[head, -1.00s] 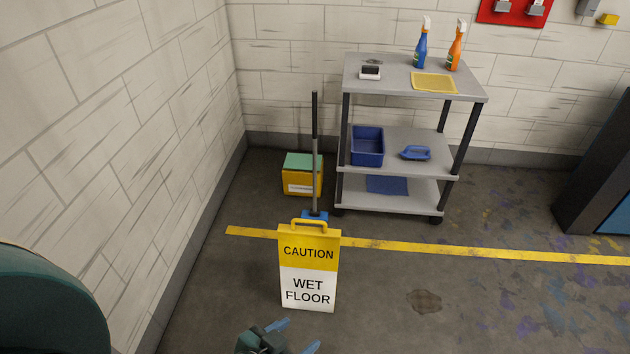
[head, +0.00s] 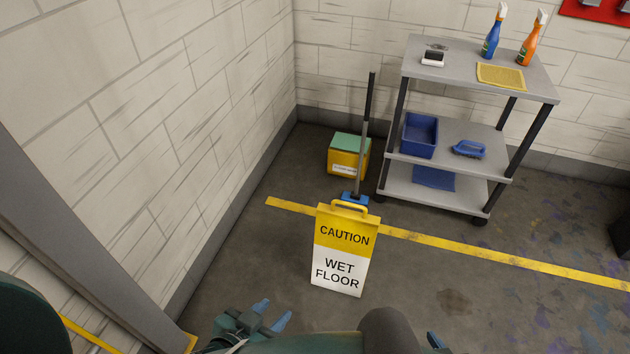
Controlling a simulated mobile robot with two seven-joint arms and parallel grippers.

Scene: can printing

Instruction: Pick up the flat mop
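The flat mop (head: 365,130) stands almost upright near the corner, with a dark grip on a grey pole. Its blue head (head: 348,197) is on the floor, partly hidden behind the yellow and white wet floor sign (head: 340,265). My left gripper (head: 273,312) is at the bottom of the head view, in front and left of the sign and well short of the mop. Its two blue fingers are apart with nothing between them.
A grey cart (head: 470,193) stands right of the mop, with two spray bottles, a yellow cloth, a blue bin and a brush. A yellow box (head: 345,165) with a green top sits behind the mop. The wall is to the left. Floor right of the sign is clear.

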